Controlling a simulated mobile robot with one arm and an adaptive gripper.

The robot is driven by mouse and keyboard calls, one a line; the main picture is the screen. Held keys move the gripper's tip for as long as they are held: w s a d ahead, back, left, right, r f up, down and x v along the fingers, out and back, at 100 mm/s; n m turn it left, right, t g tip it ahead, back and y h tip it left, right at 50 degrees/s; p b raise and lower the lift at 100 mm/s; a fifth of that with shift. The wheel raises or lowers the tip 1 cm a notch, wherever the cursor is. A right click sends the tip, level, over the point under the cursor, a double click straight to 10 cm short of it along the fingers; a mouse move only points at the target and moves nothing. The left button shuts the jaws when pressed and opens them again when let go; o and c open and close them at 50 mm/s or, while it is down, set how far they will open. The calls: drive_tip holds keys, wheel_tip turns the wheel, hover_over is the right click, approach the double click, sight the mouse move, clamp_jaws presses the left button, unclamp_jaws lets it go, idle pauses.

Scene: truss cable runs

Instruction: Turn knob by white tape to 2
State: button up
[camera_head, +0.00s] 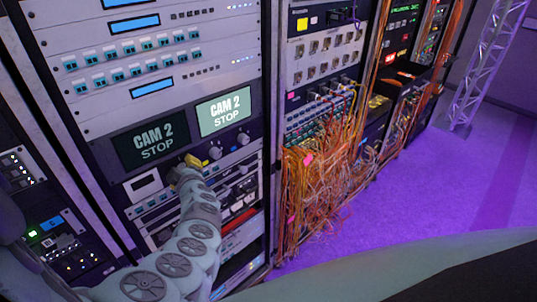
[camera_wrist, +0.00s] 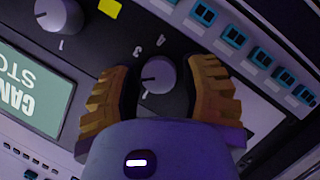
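A grey round knob (camera_wrist: 157,75) sits on a dark panel between my gripper's fingers in the wrist view. Printed digits, apparently 3 and 4, show above it; a pale mark lies at its lower left, too small to read surely. My gripper (camera_wrist: 160,88) has yellow ridged fingers, open on both sides of this knob, with gaps visible. In the head view my gripper (camera_head: 188,163) is at the panel below the screens and hides that knob. A second knob (camera_wrist: 60,14) is at upper left in the wrist view. I cannot make out white tape.
Yellow tape (camera_wrist: 110,8) is on the panel near the second knob. Two knobs (camera_head: 215,152) (camera_head: 243,138) show right of my gripper. A pale screen (camera_head: 224,112) and a dark screen (camera_head: 152,145) read CAM 2 STOP. Orange cables (camera_head: 320,185) hang to the right.

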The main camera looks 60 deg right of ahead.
drive_tip(key=o, duration=0.3)
drive_tip(key=shift+s+r, duration=0.1)
drive_tip(key=shift+s, duration=0.1)
drive_tip(key=v, duration=1.1)
drive_tip(key=shift+s+a, duration=0.25)
drive_tip(key=shift+s, duration=0.05)
idle(0.7)
